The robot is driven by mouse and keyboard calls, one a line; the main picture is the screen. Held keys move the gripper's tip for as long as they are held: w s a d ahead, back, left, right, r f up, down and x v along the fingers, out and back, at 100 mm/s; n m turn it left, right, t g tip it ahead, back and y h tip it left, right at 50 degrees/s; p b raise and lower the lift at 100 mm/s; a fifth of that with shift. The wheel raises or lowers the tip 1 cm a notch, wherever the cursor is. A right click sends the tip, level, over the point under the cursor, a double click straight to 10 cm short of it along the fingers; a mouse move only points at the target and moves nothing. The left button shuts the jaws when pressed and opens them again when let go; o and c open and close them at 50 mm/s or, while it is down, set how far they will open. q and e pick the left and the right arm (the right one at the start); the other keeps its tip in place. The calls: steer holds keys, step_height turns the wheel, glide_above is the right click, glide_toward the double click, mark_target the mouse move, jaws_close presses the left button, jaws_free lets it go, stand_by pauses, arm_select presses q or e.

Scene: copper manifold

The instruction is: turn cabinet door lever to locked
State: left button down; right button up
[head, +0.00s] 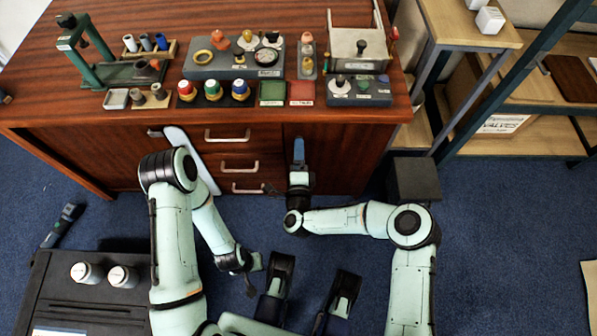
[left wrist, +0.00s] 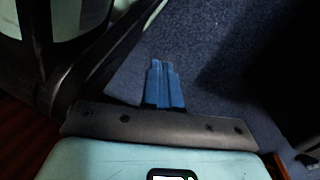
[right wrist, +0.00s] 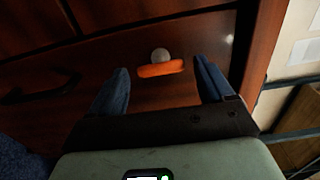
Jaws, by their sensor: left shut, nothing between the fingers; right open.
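The door lever (right wrist: 161,69) is an orange bar with a round grey hub (right wrist: 160,55) on the brown cabinet door (right wrist: 165,95). In the right wrist view it lies nearly crosswise, slightly tilted. My right gripper (right wrist: 164,80) is open, with one blue finger on each side of the lever; I see no contact. In the head view my right gripper (head: 299,150) is at the cabinet front's right part, and the lever cannot be made out there. My left gripper (left wrist: 164,65) is shut and empty over blue carpet, away from the door.
Drawers with metal handles (head: 228,136) are left of the door. The cabinet top (head: 130,25) holds several tools and parts. A shelf unit (head: 465,30) stands at the right. A dark handheld tool (head: 62,226) lies on the carpet at the left.

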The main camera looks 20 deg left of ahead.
arm_select(q)
steer(key=w+d+r+t+p, duration=0.1)
steer(key=w+r+t+p, duration=0.1)
steer(key=w+r, duration=0.3)
steer(key=shift+w+r+p, duration=0.15)
steer(key=shift+w+p, duration=0.3)
steer(key=shift+w, duration=0.2)
arm_select(e)
steer(key=v, duration=1.2)
steer(key=shift+d, duration=0.1)
